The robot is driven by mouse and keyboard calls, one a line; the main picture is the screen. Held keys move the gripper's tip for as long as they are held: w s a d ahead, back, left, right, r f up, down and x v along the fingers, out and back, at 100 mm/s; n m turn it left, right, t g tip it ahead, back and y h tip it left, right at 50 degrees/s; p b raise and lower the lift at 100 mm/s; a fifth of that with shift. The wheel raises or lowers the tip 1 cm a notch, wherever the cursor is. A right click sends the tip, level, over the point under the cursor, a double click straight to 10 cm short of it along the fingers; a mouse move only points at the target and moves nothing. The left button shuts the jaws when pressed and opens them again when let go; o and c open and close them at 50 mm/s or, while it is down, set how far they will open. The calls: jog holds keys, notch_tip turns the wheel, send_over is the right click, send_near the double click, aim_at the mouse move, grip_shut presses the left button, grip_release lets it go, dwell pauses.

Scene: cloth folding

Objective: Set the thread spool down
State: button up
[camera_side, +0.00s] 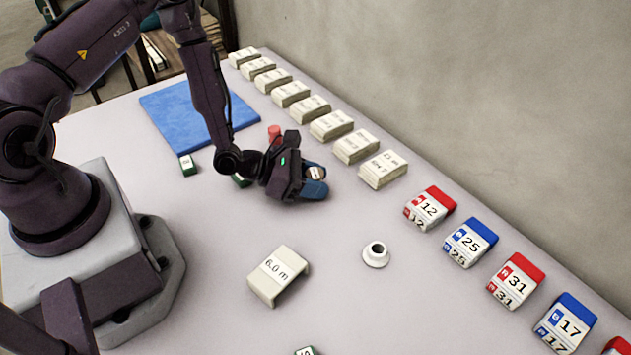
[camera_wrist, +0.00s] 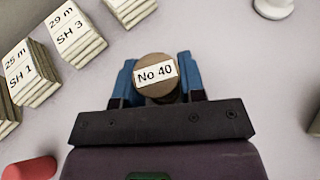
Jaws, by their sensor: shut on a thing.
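My gripper (camera_side: 315,180) is low over the table, to the right of the blue cloth, with its blue fingers shut on a thread spool (camera_side: 315,173). In the wrist view the spool (camera_wrist: 157,78) sits between the two blue fingers of my gripper (camera_wrist: 158,82). Its round brown top carries a white label reading "No 40". The spool's lower part is hidden, and I cannot tell whether it touches the table.
A row of cream stacks (camera_side: 383,169) and red and blue numbered blocks (camera_side: 470,242) lines the wall side. A blue cloth (camera_side: 175,115), a red cylinder (camera_side: 274,132), a white flanged piece (camera_side: 376,255) and a "6.0 m" block (camera_side: 279,275) lie around.

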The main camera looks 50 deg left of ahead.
jog(key=shift+f, duration=0.25)
jog(key=shift+f, duration=0.15)
jog(key=o, duration=0.9)
